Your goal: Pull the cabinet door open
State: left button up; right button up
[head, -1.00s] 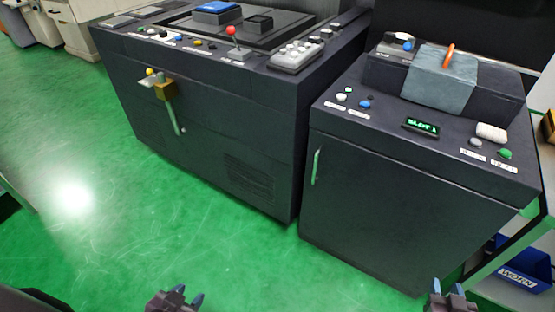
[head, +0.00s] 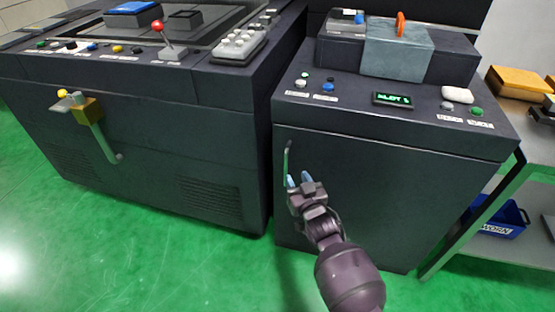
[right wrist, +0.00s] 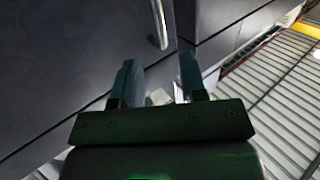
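The right-hand dark cabinet has a flat front door (head: 380,200) that looks closed. A slim, pale vertical handle (head: 287,158) is at the door's upper left edge. My right gripper (head: 298,179) is in front of the door, just below and right of the handle in the head view. In the right wrist view the metal handle (right wrist: 158,25) shows beyond the fingertips, roughly in line with the gap between them. My right gripper (right wrist: 158,65) is open, its two fingers apart with nothing between them. My left gripper is out of view.
A larger dark machine (head: 140,140) stands left of the cabinet, with a brass latch (head: 88,108) and lever on its front. A metal shelf (head: 470,225) with a blue bin (head: 500,218) stands at the right. Green floor (head: 190,270) in front is clear.

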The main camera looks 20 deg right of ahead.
aim_at(287, 161)
jog(key=w, duration=0.2)
jog(key=w+b, duration=0.1)
jog(key=w, duration=0.2)
jog(key=w+b, duration=0.1)
jog(key=w, duration=0.2)
jog(key=shift+f, duration=0.25)
jog(key=shift+w+r, duration=0.2)
jog(key=shift+w, duration=0.55)
jog(key=shift+c, duration=0.5)
grip_shut()
